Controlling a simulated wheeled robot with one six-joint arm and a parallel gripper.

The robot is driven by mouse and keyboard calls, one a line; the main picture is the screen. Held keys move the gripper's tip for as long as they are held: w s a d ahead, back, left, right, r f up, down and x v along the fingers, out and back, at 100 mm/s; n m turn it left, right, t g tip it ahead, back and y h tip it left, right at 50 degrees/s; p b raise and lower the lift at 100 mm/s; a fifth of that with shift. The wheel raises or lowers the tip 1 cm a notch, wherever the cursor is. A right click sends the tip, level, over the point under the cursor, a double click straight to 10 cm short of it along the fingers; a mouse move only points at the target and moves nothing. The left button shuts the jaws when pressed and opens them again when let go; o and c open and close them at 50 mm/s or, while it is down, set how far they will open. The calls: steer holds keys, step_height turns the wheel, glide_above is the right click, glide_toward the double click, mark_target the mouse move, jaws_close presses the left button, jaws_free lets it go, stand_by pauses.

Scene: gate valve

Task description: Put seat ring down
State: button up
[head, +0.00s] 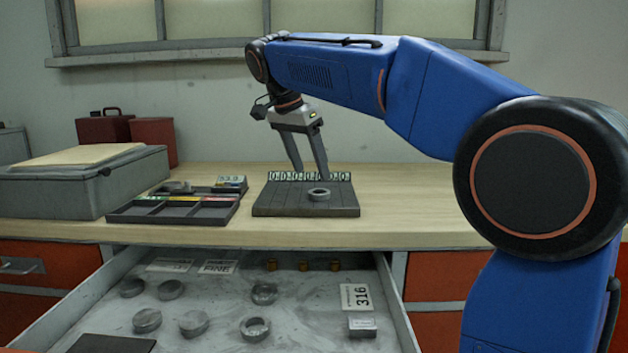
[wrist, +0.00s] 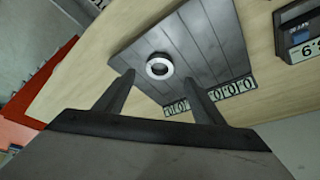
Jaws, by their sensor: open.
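The seat ring (head: 319,194) is a small grey metal ring lying flat on a dark grooved plate (head: 280,208) on the workbench. In the wrist view the ring (wrist: 160,66) shows a bright rim and dark centre on the grey plate (wrist: 205,50). My gripper (head: 311,176) is above the plate, with its two fingers spread and pointing down. In the wrist view the gripper (wrist: 160,88) is open and empty, with the ring just beyond the fingertips and apart from them.
A row of number tags (head: 310,176) stands along the plate's back edge. A divided tray (head: 180,213) with a ring in it lies left of the plate. A grey case (head: 75,190) stands farther left. Below, an open drawer (head: 220,300) holds several rings. The bench right of the plate is clear.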

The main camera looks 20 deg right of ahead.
steer(key=v, duration=0.6)
steer(key=shift+s+r, duration=0.1)
